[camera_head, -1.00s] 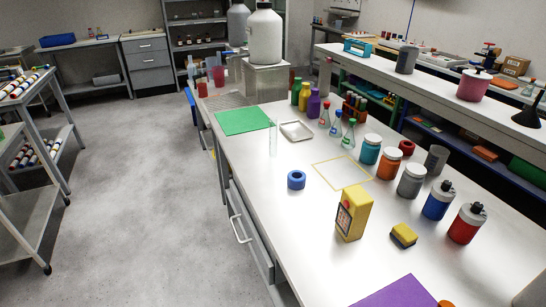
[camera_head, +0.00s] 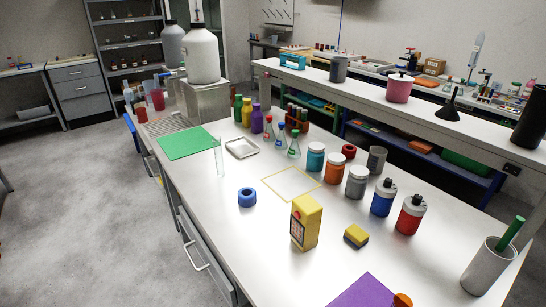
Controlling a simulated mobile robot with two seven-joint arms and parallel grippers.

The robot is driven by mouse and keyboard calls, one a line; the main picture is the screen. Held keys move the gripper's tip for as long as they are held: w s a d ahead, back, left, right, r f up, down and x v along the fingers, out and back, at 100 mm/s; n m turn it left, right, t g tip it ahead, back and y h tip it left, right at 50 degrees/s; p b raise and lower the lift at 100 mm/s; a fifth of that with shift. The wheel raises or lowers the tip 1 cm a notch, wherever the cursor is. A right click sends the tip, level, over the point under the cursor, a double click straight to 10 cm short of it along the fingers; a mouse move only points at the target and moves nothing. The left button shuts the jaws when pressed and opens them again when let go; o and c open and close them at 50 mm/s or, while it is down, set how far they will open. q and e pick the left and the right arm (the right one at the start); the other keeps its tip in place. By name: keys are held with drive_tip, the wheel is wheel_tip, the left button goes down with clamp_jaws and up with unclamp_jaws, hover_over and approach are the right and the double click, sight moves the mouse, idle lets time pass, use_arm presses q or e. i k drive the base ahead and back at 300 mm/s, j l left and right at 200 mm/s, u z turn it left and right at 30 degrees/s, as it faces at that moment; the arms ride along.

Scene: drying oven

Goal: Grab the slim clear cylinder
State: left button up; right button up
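The slim clear cylinder (camera_head: 219,158) stands upright on the white bench, at the near right corner of the green mat (camera_head: 186,143). It is see-through and looks empty. Neither of my grippers shows in the head view.
A yellow box (camera_head: 306,222), a sponge (camera_head: 356,236) and a purple sheet (camera_head: 364,291) are on the near bench. Lidded jars (camera_head: 357,182), bottles and flasks line the right side. A grey cup (camera_head: 488,266) stands at the right. Bench around the blue ring is clear.

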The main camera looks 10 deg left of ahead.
sight(219, 157)
drive_tip(key=i+j+z, duration=0.1)
drive_tip(key=j+z, duration=0.3)
drive_tip(key=i+j+z, duration=0.1)
drive_tip(key=j+z, duration=1.05)
